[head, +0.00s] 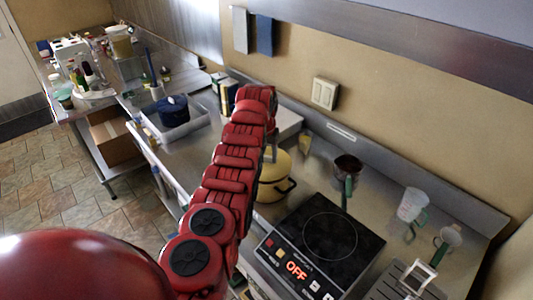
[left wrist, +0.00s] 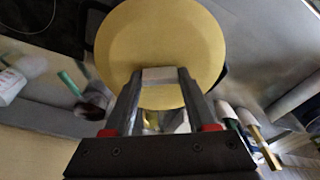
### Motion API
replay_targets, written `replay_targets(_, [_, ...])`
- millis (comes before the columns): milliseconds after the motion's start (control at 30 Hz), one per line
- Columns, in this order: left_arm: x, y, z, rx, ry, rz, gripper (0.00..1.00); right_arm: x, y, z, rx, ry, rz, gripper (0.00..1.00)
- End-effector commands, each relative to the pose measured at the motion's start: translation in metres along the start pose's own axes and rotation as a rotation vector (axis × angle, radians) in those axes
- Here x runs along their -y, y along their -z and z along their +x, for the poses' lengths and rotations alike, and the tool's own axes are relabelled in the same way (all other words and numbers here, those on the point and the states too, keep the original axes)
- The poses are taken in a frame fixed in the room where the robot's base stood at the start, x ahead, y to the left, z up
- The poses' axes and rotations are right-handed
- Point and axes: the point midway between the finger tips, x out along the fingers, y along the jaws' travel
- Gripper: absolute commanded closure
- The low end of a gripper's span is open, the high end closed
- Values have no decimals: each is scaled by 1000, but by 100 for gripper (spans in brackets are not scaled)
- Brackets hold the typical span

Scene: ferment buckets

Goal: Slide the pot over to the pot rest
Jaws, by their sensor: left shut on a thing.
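The yellow pot (head: 275,180) stands on the steel counter, left of and behind the hob, with a dark handle toward the hob. My left arm reaches across the counter and partly covers it. My left gripper (head: 269,152) is at the pot's top, mostly hidden behind the arm. In the left wrist view, the fingers of my left gripper (left wrist: 158,78) are shut on a small pale grey part against the round yellow face of the pot (left wrist: 160,35). My right gripper is out of view. I cannot tell which thing is the pot rest.
The black hob (head: 328,240) shows OFF. A dark saucepan (head: 347,168) stands behind it. A clear jug (head: 411,205) and a smaller cup (head: 448,238) are at right, near a ribbed dark plate (head: 392,290). A grey bin with a blue pot (head: 173,110) is at left.

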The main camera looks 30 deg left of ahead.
Motion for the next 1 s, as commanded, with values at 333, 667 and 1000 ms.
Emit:
replay_targets(333, [0, 0, -1, -1, 0, 0, 100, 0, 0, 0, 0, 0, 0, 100])
replay_targets(667, [0, 0, 0, -2, 0, 0, 100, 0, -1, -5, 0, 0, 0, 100])
replay_targets(1000, [0, -1, -1, -1, 0, 0, 100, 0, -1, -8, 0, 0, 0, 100])
